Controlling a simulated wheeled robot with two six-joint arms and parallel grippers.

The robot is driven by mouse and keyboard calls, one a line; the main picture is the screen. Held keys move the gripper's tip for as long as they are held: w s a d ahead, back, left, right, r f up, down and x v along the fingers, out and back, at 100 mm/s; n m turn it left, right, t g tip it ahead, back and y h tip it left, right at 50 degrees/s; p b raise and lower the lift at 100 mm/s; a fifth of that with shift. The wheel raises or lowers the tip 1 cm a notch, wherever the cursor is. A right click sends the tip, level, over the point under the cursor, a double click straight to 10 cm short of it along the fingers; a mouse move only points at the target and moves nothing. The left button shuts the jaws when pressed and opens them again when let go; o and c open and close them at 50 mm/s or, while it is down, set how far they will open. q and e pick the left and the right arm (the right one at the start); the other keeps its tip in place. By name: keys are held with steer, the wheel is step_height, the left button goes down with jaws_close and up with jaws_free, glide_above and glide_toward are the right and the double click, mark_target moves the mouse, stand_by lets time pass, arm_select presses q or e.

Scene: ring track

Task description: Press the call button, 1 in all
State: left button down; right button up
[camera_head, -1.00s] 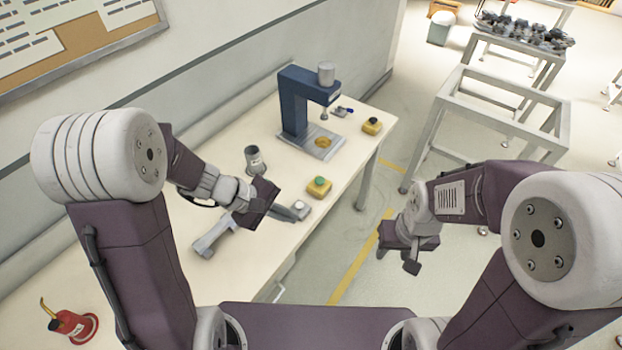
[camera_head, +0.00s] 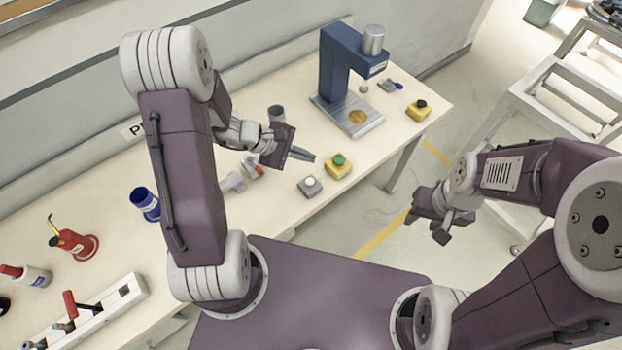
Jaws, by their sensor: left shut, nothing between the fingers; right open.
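Three small button boxes sit on the cream workbench (camera_head: 290,212). One is a yellow box with a green button (camera_head: 338,166), one a grey box with a white button (camera_head: 310,187), both near the front edge. A yellow box with a black button (camera_head: 418,110) is near the far right corner. No label shows which is the call button. My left gripper (camera_head: 304,155) is shut and empty. In the picture its fingertips are just left of the green button and above the white one; the height gap is unclear. My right gripper (camera_head: 440,226) is open, over the floor beyond the bench edge.
A blue press (camera_head: 338,77) stands behind the boxes. A grey cylinder (camera_head: 277,115) and a grey tool (camera_head: 234,180) are near my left gripper. A blue cup (camera_head: 145,203), a red oil can (camera_head: 75,243) and a white rack (camera_head: 100,305) stand at left. A steel frame (camera_head: 540,110) is at right.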

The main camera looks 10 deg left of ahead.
mark_target(306, 181)
arm_select(q)
step_height(306, 181, down, 9)
steer(key=b, duration=0.7)
steer(key=shift+s+a+r, duration=0.1)
steer(key=shift+r, duration=0.1)
steer(key=shift+f, duration=0.1)
stand_by(1.4)
steer(key=shift+f+b, duration=0.35)
steer(key=shift+b, duration=0.3)
steer(key=shift+f+b, duration=0.65)
steer(key=shift+b, duration=0.1)
stand_by(0.5)
steer(key=shift+r, duration=0.1)
steer(key=shift+r+p, duration=0.75)
steer(key=shift+r, duration=0.2)
